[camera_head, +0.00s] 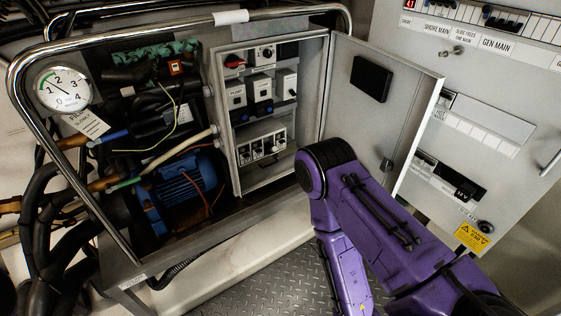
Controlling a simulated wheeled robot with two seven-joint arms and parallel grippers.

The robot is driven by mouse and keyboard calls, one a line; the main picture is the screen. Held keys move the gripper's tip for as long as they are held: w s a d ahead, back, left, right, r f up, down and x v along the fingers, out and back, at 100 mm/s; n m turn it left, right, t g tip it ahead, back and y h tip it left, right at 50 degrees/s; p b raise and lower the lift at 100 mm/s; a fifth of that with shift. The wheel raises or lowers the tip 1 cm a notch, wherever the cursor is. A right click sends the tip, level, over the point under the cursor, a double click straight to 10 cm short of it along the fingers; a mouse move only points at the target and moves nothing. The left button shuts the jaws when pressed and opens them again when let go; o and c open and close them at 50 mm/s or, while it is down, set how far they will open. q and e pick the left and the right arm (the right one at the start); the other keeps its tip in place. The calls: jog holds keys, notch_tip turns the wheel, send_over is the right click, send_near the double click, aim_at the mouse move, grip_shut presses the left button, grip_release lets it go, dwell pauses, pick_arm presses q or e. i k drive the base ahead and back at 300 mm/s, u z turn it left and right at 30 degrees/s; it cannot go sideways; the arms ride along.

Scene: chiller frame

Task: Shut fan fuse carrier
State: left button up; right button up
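The open control box (269,110) in the chiller frame holds a row of fuse carriers. The left carrier (236,95), the middle carrier (261,89) and the right carrier (286,83) sit side by side, with dark parts showing around them. Their labels are too small to read surely, so I cannot tell which is the fan fuse carrier or how far each is open. My purple right arm (385,235) bends in front of the box's lower right. Neither gripper shows in the picture.
The box door (375,110) stands open to the right, close to my arm. A row of switches (262,147) is below the carriers. A blue motor (188,182), hoses and a gauge (62,88) fill the left. A bent metal rail (75,180) edges the frame.

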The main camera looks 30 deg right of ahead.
aim_at(275, 154)
jog(key=z, duration=0.55)
jog(key=i, duration=0.25)
jog(key=z, duration=0.3)
